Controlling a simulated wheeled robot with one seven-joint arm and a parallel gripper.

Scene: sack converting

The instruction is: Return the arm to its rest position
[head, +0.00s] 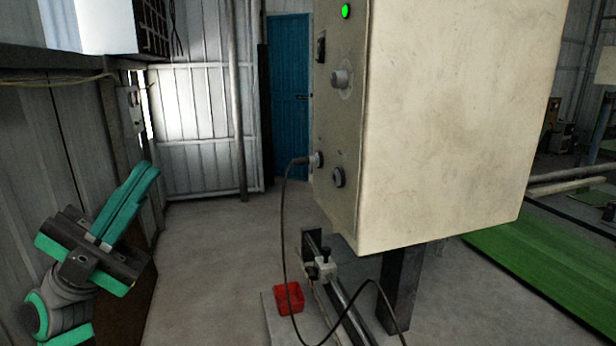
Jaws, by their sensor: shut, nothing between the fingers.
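My gripper (146,172) is at the left of the head view, raised in front of the corrugated wall. Its two teal fingers lie close together and point up and to the right. It is shut and holds nothing. It is well apart from the beige control box and touches nothing that I can see. The lower part of my arm is cut off by the left and bottom edges of the picture.
A beige control box (450,120) with a green light fills the centre right. A black cable (284,230) hangs from it beside a rail and a red bin (289,298). Clear floor (200,250) leads to a blue door (289,100). A green belt (550,265) lies right.

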